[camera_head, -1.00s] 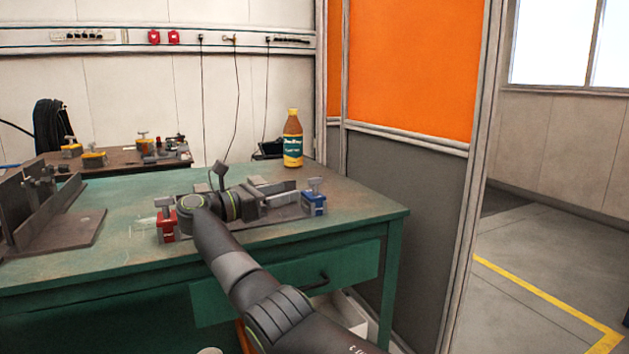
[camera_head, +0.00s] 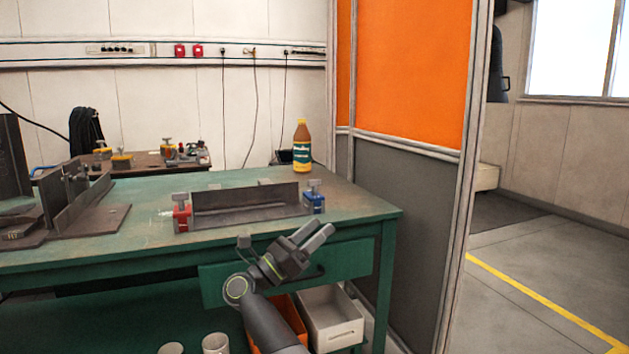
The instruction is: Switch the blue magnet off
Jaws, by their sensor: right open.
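The blue magnet (camera_head: 314,202) stands at the right end of a dark steel angle piece (camera_head: 250,203) on the green workbench (camera_head: 150,247). A grey knob (camera_head: 314,184) sits on its top. A red magnet (camera_head: 182,214) with a similar knob stands at the left end of the piece. My right gripper (camera_head: 318,232) is open and empty, in front of the bench's front edge, below the blue magnet in the picture and apart from it. My left gripper is not in view.
A brown bottle with a yellow cap (camera_head: 302,146) stands at the back right of the bench. A steel fixture (camera_head: 85,205) stands at the left. An orange bin and a white bin (camera_head: 331,318) sit under the bench. The bench's right corner is clear.

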